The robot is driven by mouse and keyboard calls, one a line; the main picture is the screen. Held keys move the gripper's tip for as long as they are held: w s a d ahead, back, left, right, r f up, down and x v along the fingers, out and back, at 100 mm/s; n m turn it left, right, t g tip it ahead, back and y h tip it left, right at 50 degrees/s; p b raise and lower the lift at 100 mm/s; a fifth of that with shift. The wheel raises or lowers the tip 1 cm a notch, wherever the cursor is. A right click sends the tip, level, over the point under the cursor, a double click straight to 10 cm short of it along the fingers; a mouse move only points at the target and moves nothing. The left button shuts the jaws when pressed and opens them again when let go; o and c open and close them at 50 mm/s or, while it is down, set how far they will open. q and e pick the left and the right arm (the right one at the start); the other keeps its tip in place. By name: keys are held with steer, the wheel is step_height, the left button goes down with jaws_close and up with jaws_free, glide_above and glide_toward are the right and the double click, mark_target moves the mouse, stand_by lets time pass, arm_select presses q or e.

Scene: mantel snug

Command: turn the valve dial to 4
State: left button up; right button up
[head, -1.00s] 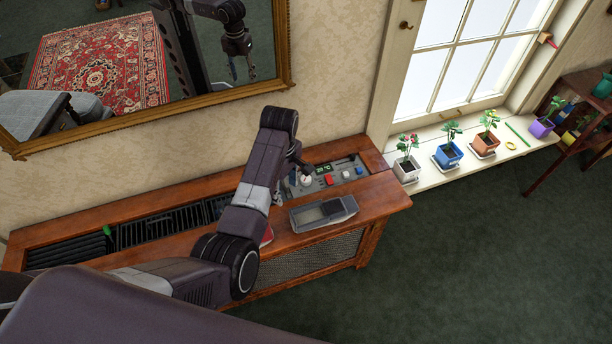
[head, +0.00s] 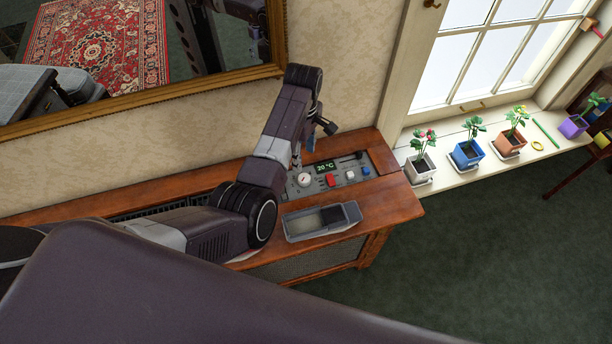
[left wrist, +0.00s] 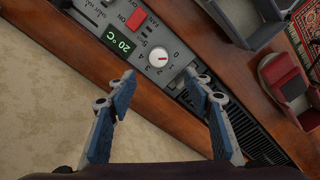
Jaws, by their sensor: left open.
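The valve dial (head: 304,180) is a round white knob on the grey control panel, left of a red switch. In the left wrist view the dial (left wrist: 158,57) has a short red mark, which appears to point right, toward the 0. The digits 0 to 4 curve around its lower side. A green display (left wrist: 119,42) beside it reads 20 °C. My left gripper (left wrist: 160,78) is open and empty, its blue-grey fingertips apart on either side below the dial in that view. In the head view the left gripper (head: 317,136) is raised above the panel, partly hidden. My right gripper is not in view.
A grey open tray (head: 322,235) lies on the wooden cabinet top (head: 392,198) in front of the panel. A red FAN switch (left wrist: 135,19) sits close to the dial. Potted plants stand on the windowsill at right. A gilt-framed mirror hangs on the wall behind.

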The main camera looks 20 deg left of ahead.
arm_select(q)
steer(key=b, duration=0.3)
glide_above(304, 177)
step_height(304, 177, down, 4)
steer(key=shift+d+f, duration=0.1)
steer(key=shift+f, duration=0.05)
step_height(304, 177, down, 8)
steer(key=shift+r, duration=0.25)
steer(key=c, duration=1.2)
steer(key=shift+o, duration=0.2)
